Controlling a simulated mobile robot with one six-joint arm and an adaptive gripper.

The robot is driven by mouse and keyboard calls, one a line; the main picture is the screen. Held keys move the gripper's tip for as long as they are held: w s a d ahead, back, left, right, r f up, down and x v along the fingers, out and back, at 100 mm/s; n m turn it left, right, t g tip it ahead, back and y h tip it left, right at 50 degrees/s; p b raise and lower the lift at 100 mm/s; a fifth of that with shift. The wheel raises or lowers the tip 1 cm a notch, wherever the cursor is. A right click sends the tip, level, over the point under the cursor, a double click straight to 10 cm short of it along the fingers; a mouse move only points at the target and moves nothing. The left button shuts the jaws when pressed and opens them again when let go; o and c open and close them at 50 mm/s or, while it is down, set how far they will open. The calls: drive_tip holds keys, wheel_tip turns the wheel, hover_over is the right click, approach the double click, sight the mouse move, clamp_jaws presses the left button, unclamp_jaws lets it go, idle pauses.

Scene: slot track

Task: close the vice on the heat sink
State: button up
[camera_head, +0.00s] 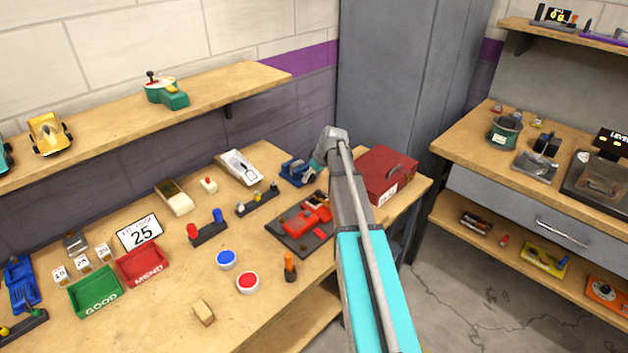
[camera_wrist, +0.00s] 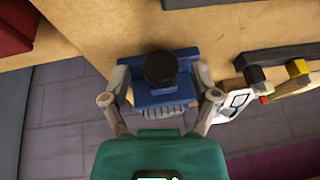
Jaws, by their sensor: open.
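The blue vice (camera_head: 296,172) stands on the wooden bench near the wall, left of the red toolbox. In the wrist view the vice (camera_wrist: 155,82) lies between my fingers, with a round black knob (camera_wrist: 160,67) on top. A grey ridged part (camera_wrist: 165,113), which looks like the heat sink, shows at the vice's near side. I cannot tell how tightly it sits in the jaws. My gripper (camera_wrist: 162,80) is open, its fingers on either side of the vice; contact is unclear. In the head view my gripper (camera_head: 318,165) is at the vice, partly hiding its right side.
The red toolbox (camera_head: 386,175) is close on the right. A dark tray (camera_head: 290,240) with red parts lies in front. A white card-like item (camera_head: 239,166) and a dark rack (camera_head: 257,203) are left of the vice. The wall is close behind.

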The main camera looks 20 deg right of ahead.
drive_tip(key=shift+f, duration=0.1)
idle(0.3)
drive_tip(key=c, duration=1.1)
drive_tip(key=shift+w+d, duration=0.15)
drive_tip(key=shift+d, duration=0.15)
drive_tip(key=shift+a, duration=0.2)
